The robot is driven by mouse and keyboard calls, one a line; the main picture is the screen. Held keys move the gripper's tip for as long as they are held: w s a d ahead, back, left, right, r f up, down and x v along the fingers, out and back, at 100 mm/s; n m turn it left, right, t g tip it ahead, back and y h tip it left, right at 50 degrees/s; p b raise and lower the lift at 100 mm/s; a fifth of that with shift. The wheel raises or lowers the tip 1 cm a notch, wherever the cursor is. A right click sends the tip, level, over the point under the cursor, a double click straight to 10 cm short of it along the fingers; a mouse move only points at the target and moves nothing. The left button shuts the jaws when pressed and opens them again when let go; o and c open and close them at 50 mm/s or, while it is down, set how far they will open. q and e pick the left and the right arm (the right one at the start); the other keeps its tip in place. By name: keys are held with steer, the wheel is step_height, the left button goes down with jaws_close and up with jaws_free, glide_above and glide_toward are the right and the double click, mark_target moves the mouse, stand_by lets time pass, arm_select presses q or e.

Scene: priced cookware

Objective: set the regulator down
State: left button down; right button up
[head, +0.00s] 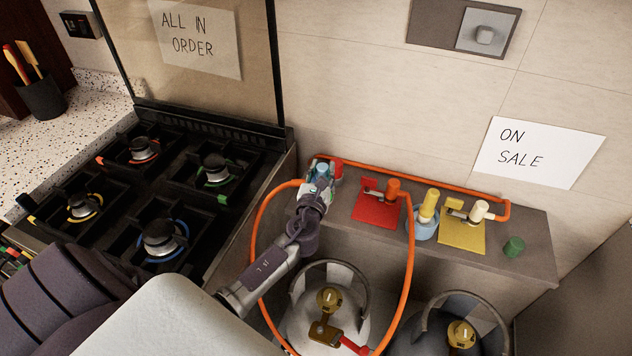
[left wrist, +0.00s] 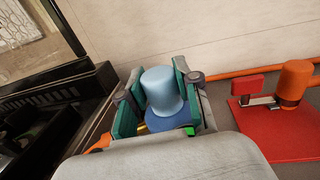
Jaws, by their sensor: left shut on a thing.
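The regulator (left wrist: 161,90) has a light blue rounded cap over a wider, darker blue base. In the left wrist view it stands upright between the green-padded fingers of my left gripper (left wrist: 158,104), which is shut on it. In the head view my left gripper (head: 318,187) is at the left end of the grey ledge (head: 530,262), beside the stove. The regulator's blue top (head: 322,170) shows just past the fingers. Its underside is hidden, so I cannot tell whether it touches the ledge. My right gripper is not in view.
On the ledge are a red plate (head: 369,212) with an orange-capped part, a yellow-capped part (head: 429,205) on a blue base, a yellow plate (head: 460,240) and a green cap (head: 514,246). An orange hose (head: 409,262) loops past a gas cylinder (head: 301,318). The stove (head: 116,218) stands left.

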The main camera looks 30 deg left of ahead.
mark_target(313, 179)
arm_select(q)
steer(key=shift+w+a+f+b, duration=0.1)
steer(key=shift+a+f+b, duration=0.4)
steer(key=shift+f, duration=0.45)
steer(key=shift+w+a+f+b, duration=0.1)
steer(key=shift+a+f+b, duration=0.15)
steer(key=shift+a+f, duration=0.5)
steer(key=shift+w+a+f+b, duration=0.1)
steer(key=shift+a+f+b, duration=0.3)
steer(key=shift+f, duration=0.75)
steer(key=shift+d, duration=0.1)
steer(key=c, duration=1.3)
jaws_free()
steer(key=shift+s+f, duration=0.1)
steer(key=shift+f, duration=0.1)
steer(key=o, duration=0.5)
steer(key=shift+r, duration=0.25)
steer(key=v, duration=1.2)
steer(key=shift+b, duration=0.35)
